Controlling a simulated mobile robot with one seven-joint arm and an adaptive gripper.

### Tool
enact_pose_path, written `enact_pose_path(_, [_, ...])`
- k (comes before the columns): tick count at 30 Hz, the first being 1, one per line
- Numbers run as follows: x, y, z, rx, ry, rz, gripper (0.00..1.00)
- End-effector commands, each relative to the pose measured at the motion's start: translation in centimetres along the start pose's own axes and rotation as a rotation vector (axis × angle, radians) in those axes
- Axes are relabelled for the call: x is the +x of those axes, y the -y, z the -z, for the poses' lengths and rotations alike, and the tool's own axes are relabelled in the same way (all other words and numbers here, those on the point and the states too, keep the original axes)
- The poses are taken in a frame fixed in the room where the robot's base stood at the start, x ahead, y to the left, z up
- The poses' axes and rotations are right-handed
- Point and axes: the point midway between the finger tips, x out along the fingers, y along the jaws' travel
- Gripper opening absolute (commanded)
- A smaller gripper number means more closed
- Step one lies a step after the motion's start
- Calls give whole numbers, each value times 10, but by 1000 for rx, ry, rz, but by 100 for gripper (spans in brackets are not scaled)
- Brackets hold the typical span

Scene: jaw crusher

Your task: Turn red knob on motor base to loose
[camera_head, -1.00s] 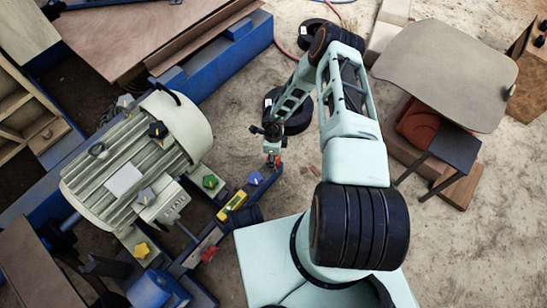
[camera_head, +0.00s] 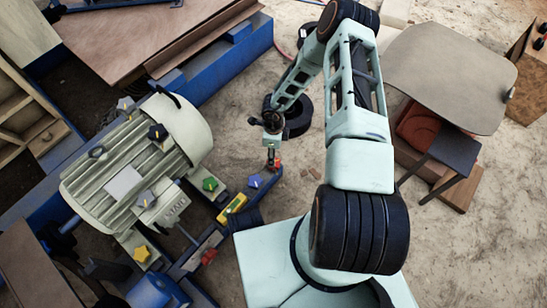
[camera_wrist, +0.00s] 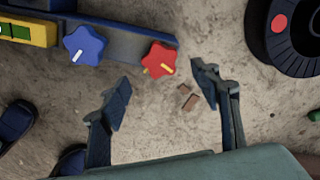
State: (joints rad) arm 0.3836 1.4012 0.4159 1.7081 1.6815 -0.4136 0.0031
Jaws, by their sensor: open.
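The red star-shaped knob (camera_wrist: 160,60) with a yellow mark sits at the end of the blue motor-base rail in the wrist view. In the head view the red knob (camera_head: 277,164) is small and partly hidden under my gripper (camera_head: 271,150). In the wrist view my gripper (camera_wrist: 161,78) is open and empty, its two dark fingers apart. The red knob lies just beyond the fingertips, roughly between them in the picture; no contact shows. A blue knob (camera_wrist: 84,44) with a white mark sits to its left on the same rail.
The motor (camera_head: 135,160) stands left with several coloured knobs, including a green one (camera_head: 210,184). A yellow level (camera_head: 232,208) lies along the rail. A black round object (camera_wrist: 290,35) lies right of the gripper. Small brown pieces (camera_wrist: 190,101) lie on the ground.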

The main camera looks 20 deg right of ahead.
Motion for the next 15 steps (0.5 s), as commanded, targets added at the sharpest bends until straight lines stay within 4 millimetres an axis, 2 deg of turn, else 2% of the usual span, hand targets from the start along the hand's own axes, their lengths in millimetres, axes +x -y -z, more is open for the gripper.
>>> enact_pose_path(1, [-11, 1, 0, 0, 1, 2, 57])
enact_pose_path(6, [-35, 0, 0, 0, 1, 1, 57])
enact_pose_path(15, [-51, 0, 0, -1, 0, 0, 57])
